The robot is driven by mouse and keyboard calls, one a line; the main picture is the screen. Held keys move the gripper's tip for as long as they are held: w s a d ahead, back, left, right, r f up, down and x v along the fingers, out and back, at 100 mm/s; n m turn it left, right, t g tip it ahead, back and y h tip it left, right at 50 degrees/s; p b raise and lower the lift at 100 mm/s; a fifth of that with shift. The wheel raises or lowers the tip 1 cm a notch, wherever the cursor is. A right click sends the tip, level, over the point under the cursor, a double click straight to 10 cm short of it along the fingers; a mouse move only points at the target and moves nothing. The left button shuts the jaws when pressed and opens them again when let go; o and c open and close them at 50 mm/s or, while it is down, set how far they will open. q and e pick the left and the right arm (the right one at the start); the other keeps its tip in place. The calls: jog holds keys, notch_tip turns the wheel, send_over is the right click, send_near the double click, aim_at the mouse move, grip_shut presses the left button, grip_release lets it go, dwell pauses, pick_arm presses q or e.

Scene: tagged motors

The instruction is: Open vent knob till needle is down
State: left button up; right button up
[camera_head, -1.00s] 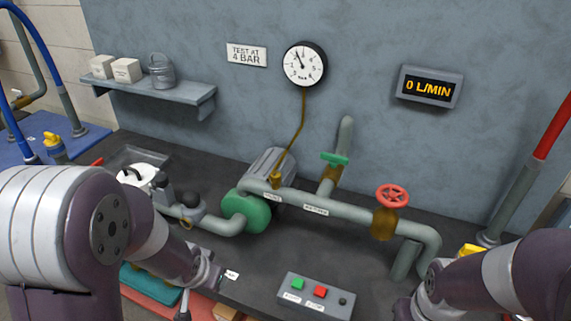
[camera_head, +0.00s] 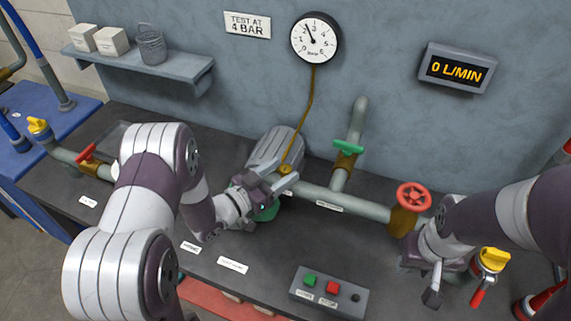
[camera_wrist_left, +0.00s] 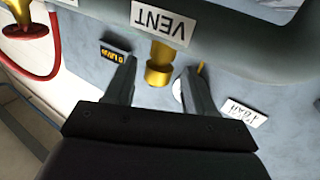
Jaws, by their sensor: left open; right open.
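The brass vent knob (camera_wrist_left: 158,72) stands on the pipe beside the VENT label (camera_wrist_left: 163,22), which shows upside down in the left wrist view. My left gripper (camera_wrist_left: 153,82) is open, with its fingers apart on either side of the knob; contact is not visible. In the head view my left gripper (camera_head: 282,184) is at the pipe by the brass fitting (camera_head: 285,170) under the gauge line, and partly covers the pipe. The round pressure gauge (camera_head: 315,38) on the wall has its needle pointing up and left, above zero. My right gripper (camera_head: 435,285) is open and empty, low at the right.
A red handwheel (camera_head: 413,196) and a green-handled valve (camera_head: 348,147) stand on the pipework. A button box (camera_head: 329,291) sits at the front. The flow display (camera_head: 455,69) reads 0 L/MIN. A yellow-topped valve (camera_head: 493,259) stands close to my right gripper.

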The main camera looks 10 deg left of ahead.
pick_arm(q)
jog(key=shift+x, duration=0.85)
jog(key=shift+d, duration=0.1)
jog(key=shift+c, duration=1)
jog(key=c, duration=0.7)
